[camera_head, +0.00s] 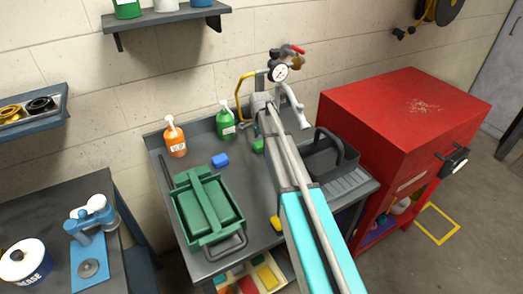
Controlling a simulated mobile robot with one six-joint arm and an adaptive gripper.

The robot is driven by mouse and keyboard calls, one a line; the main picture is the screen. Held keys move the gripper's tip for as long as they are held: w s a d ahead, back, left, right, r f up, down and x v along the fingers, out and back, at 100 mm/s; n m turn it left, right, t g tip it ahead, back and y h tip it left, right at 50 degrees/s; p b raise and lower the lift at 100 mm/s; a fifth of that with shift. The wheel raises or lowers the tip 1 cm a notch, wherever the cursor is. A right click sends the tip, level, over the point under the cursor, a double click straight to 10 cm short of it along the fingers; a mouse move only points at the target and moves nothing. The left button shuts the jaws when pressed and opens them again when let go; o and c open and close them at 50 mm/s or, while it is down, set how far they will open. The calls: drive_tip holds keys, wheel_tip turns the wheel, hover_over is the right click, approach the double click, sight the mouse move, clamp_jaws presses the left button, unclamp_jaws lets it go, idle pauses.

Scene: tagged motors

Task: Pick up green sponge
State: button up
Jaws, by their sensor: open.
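The green sponge (258,147) lies on the grey workbench top, just left of my arm, which hides part of it. My arm reaches up from the bottom right across the bench. My gripper (256,130) is at its far end, small and partly hidden, close above and behind the green sponge. It is open, and nothing shows in it. I cannot tell how high it is above the bench or whether it touches the sponge.
A blue sponge (219,160), orange bottle (176,140) and green bottle (225,122) stand left. A green toolbox (208,207) fills the front left; a yellow sponge (275,223) lies near the front edge. A dark caddy (318,160) is right of my arm, beside the red cabinet (400,115).

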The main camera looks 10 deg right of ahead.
drive_tip(key=shift+f+b, duration=0.6)
drive_tip(key=shift+f, duration=0.3)
drive_tip(key=c, duration=0.9)
drive_tip(key=shift+c, duration=0.2)
drive_tip(key=shift+r, duration=0.2)
